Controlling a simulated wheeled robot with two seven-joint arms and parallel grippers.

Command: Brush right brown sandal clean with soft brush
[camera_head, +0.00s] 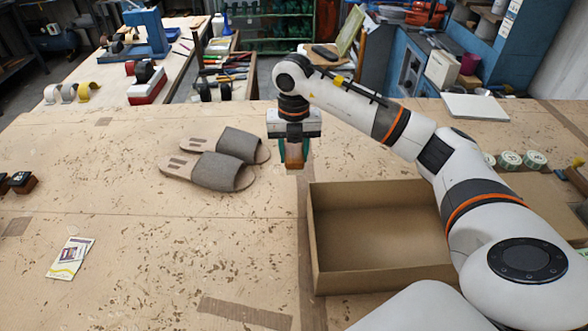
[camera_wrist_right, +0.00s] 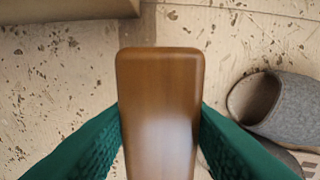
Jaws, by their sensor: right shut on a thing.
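A pair of sandals with grey-brown uppers and tan soles lies on the worktable, left of my right gripper. I cannot tell which is the right one. My right gripper (camera_head: 294,150) is shut on the soft brush (camera_head: 294,157), held apart from the sandals. The brush's brown wooden back (camera_wrist_right: 158,110) fills the space between the green fingers in the wrist view; its bristles are hidden. A grey sandal upper (camera_wrist_right: 282,105) shows at that view's right. My left gripper is not in view.
An open, empty cardboard box (camera_head: 370,245) stands right of the gripper, under my right arm. A paper packet (camera_head: 71,257) lies at left, with small dark items (camera_head: 20,182) at the left edge. Round tins (camera_head: 510,160) stand at right. The table's front middle is clear.

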